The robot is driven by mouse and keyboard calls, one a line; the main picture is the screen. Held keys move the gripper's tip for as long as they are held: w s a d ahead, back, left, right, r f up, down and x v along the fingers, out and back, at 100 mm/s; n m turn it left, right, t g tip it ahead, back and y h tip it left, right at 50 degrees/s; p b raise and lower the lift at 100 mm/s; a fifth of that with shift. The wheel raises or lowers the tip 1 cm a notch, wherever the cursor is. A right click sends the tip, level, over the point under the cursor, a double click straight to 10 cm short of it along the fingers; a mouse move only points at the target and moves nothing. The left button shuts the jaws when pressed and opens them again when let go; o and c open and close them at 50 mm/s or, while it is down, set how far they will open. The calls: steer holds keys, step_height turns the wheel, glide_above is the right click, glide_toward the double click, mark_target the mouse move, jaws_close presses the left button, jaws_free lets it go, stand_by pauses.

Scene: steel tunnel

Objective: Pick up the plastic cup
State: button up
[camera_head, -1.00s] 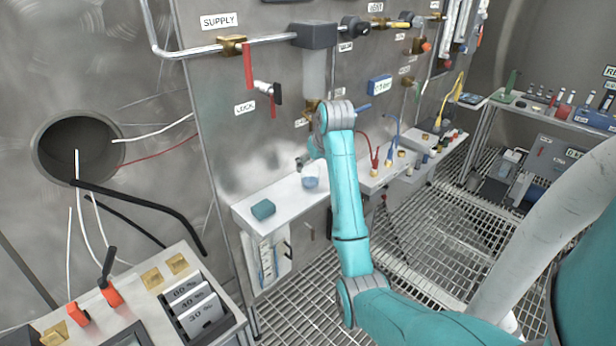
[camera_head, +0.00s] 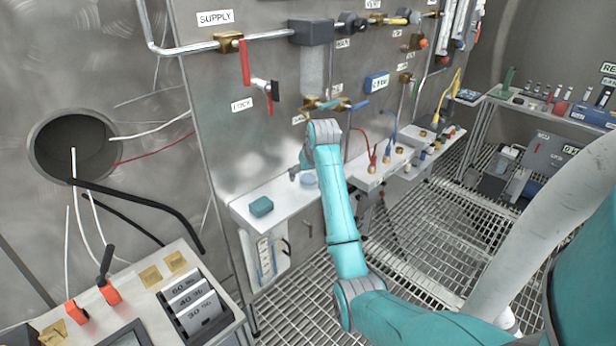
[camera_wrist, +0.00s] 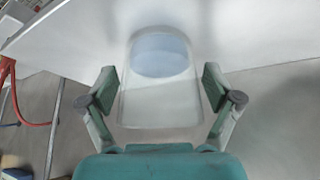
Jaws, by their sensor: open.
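The plastic cup (camera_wrist: 160,95) is clear, with a bluish round area at its far end. In the wrist view it lies between the two fingers of my open gripper (camera_wrist: 161,92), with a gap on each side. In the head view the cup (camera_head: 308,180) shows as a small bluish shape on the white shelf (camera_head: 245,202). My gripper (camera_head: 297,172) is at the cup there, mostly hidden by my wrist. I cannot tell how far the fingertips reach along the cup.
A teal block (camera_head: 261,206) sits left of the cup on the shelf. A red hose (camera_head: 367,145) and brass fittings stand to the right. A steel panel with valves rises behind. The grated floor (camera_head: 290,312) lies below the shelf.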

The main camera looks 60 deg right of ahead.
steer(key=c, duration=1.2)
steer(key=shift+r, duration=0.15)
steer(key=shift+c, duration=0.2)
